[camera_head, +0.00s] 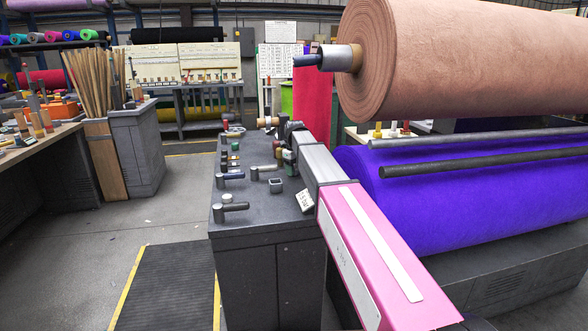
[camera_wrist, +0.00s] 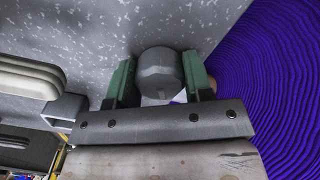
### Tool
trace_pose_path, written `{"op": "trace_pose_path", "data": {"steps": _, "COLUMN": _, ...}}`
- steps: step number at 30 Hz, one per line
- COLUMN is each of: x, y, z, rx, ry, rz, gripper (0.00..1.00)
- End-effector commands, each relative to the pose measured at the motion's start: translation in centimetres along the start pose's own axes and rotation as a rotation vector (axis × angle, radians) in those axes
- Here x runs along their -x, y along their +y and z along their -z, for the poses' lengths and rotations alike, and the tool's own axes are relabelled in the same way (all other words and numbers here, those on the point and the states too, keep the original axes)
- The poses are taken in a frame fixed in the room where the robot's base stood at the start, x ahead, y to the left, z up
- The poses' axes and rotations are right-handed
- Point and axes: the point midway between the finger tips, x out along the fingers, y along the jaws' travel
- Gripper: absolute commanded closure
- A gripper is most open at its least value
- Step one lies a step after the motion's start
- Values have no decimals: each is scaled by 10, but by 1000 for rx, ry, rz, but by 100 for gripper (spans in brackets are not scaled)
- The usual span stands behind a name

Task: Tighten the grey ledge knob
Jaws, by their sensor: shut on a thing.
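The grey knob (camera_wrist: 158,72) is a short, rounded grey cylinder in the middle of the wrist view, in front of a speckled grey surface. My gripper (camera_wrist: 160,78) has green fingers on the left and right of the knob and is shut on it. The knob's base and the finger contact areas are partly hidden. In the head view my gripper (camera_head: 284,156) is at the right side of the dark grey cabinet top (camera_head: 245,228), where my arm hides much of it. I cannot make out the knob clearly there.
Grey and coloured handles (camera_head: 232,207) stand along the cabinet top, with a small square holder (camera_head: 276,185) and a white label (camera_head: 305,200). A purple felt roll (camera_head: 470,200) lies close on the right, below a large pinkish-brown roll (camera_head: 470,60). Open floor (camera_head: 70,250) is at left.

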Motion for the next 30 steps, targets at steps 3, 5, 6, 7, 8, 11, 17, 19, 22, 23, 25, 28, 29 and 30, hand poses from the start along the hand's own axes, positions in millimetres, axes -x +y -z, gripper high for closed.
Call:
{"op": "trace_pose_path", "data": {"steps": 3, "x": -2, "y": 0, "z": 0, "rx": -132, "ry": 0, "rz": 0, "gripper": 86}}
{"op": "trace_pose_path", "data": {"steps": 5, "x": -2, "y": 0, "z": 0, "rx": -197, "ry": 0, "rz": 0, "gripper": 86}}
{"op": "trace_pose_path", "data": {"steps": 6, "x": -2, "y": 0, "z": 1, "rx": -235, "ry": 1, "rz": 0, "gripper": 86}}
{"op": "trace_pose_path", "data": {"steps": 7, "x": -2, "y": 0, "z": 1, "rx": -260, "ry": 1, "rz": 0, "gripper": 86}}
{"op": "trace_pose_path", "data": {"steps": 8, "x": -2, "y": 0, "z": 1, "rx": -282, "ry": 1, "rz": 0, "gripper": 86}}
{"op": "trace_pose_path", "data": {"steps": 11, "x": -2, "y": 0, "z": 1, "rx": -325, "ry": 1, "rz": 0, "gripper": 86}}
{"op": "trace_pose_path", "data": {"steps": 17, "x": -3, "y": 0, "z": 1, "rx": -334, "ry": 2, "rz": 0, "gripper": 86}}
{"op": "trace_pose_path", "data": {"steps": 19, "x": -3, "y": 0, "z": 1, "rx": -333, "ry": 2, "rz": 0, "gripper": 86}}
{"op": "trace_pose_path", "data": {"steps": 22, "x": -3, "y": 0, "z": 1, "rx": -332, "ry": 2, "rz": -1, "gripper": 86}}
{"op": "trace_pose_path", "data": {"steps": 23, "x": -3, "y": 0, "z": 1, "rx": -332, "ry": 2, "rz": -1, "gripper": 50}}
{"op": "trace_pose_path", "data": {"steps": 25, "x": -3, "y": 0, "z": 1, "rx": -331, "ry": 3, "rz": -1, "gripper": 38}}
{"op": "trace_pose_path", "data": {"steps": 28, "x": -2, "y": 0, "z": 1, "rx": -331, "ry": 2, "rz": 0, "gripper": 38}}
{"op": "trace_pose_path", "data": {"steps": 29, "x": -2, "y": 0, "z": 1, "rx": -331, "ry": 2, "rz": 0, "gripper": 38}}
{"op": "trace_pose_path", "data": {"steps": 30, "x": -2, "y": 0, "z": 1, "rx": -331, "ry": 1, "rz": 0, "gripper": 38}}
